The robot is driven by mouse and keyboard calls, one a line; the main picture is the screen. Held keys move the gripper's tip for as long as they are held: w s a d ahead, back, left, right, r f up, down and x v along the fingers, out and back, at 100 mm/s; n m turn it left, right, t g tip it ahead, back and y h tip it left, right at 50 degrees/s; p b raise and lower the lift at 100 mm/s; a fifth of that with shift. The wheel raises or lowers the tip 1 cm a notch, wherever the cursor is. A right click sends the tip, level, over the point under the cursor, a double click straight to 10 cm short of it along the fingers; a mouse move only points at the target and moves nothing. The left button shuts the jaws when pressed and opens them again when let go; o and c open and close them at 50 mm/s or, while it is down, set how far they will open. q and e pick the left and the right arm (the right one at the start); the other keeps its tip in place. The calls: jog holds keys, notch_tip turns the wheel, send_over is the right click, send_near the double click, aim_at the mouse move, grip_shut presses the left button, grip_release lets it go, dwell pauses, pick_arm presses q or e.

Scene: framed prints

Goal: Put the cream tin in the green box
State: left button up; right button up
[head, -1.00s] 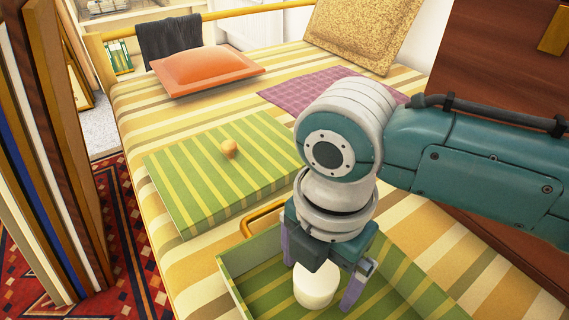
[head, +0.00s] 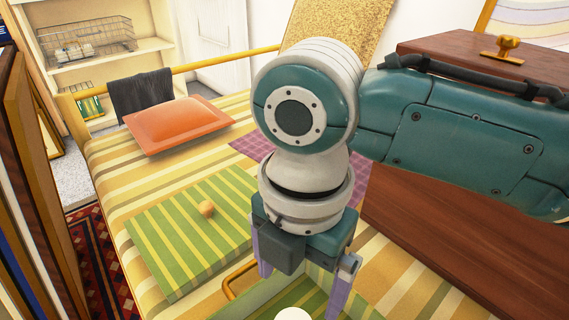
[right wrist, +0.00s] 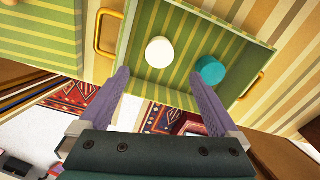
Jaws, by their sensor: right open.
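The cream tin (right wrist: 160,52) stands inside the open green striped box (right wrist: 178,15). In the head view only the top of the cream tin (head: 293,314) shows at the bottom edge, with part of the green box (head: 268,293). My right gripper (head: 301,280) is open and empty above the box, its lilac fingers pointing down. In the right wrist view the right gripper (right wrist: 160,76) has its fingertips spread apart, with the cream tin beyond them and clear of both. My left gripper is not in view.
A teal tin (right wrist: 209,70) also stands in the box, right of the cream one. The box has gold handles (right wrist: 108,32). A green striped lid with a round knob (head: 207,209) lies on the striped bed. A brown wooden cabinet (head: 440,240) stands at right.

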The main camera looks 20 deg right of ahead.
jog(key=s+a+m+t+y, duration=0.25)
jog(key=s+m, duration=0.35)
jog(key=m, duration=0.4)
jog(key=s+d+r+m+h, duration=0.1)
jog(key=s+d+m, duration=0.2)
jog(key=d+m, duration=0.2)
jog(key=s+d+r+m+t+h, duration=0.1)
jog(key=s+d+m, duration=0.2)
jog(key=d+m, duration=0.3)
jog(key=shift+s+d+r+m, duration=0.25)
jog(key=shift+s+r+m, duration=0.1)
jog(key=shift+m, duration=0.75)
jog(key=shift+h, duration=0.25)
